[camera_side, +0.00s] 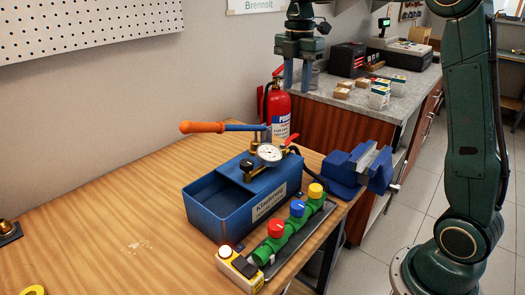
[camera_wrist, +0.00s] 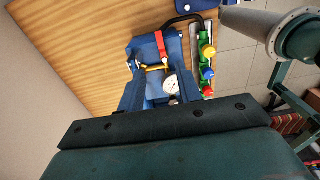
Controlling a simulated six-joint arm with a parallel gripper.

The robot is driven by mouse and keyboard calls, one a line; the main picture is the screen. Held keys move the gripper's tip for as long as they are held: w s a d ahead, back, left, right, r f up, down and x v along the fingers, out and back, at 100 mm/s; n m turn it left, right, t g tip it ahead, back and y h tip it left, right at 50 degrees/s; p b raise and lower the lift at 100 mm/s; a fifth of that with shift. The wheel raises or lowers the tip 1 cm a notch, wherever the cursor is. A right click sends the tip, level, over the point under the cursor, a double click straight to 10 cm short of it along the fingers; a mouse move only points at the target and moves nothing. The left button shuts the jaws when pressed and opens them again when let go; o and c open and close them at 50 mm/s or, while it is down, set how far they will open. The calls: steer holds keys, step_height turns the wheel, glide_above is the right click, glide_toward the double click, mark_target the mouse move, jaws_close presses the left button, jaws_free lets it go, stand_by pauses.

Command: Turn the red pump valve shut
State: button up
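The blue test pump (camera_side: 222,212) stands on the wooden bench, with an orange-handled lever and a round white gauge (camera_side: 269,153). Its red valve lever (camera_side: 291,139) sits just behind and right of the gauge. In the wrist view the red lever (camera_wrist: 161,46) shows between and beyond my fingers, lying roughly in line with them. My gripper (camera_side: 297,88) hangs high above and behind the pump, fingers down, apart and empty. In the wrist view my gripper (camera_wrist: 160,80) frames part of the pump and gauge; nothing is held.
Green pipework with red (camera_side: 276,229), blue (camera_side: 298,208) and yellow (camera_side: 315,191) knobs stands in front of the pump, beside a yellow box with a lit button (camera_side: 225,251). A blue vise (camera_side: 345,172) is at right, a red fire extinguisher (camera_side: 278,112) behind. The bench's left is mostly clear.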

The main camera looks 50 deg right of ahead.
mark_target(293, 136)
steer(key=shift+f, duration=0.15)
step_height(293, 136, down, 14)
steer(key=shift+r, duration=0.25)
stand_by(0.5)
jaws_close()
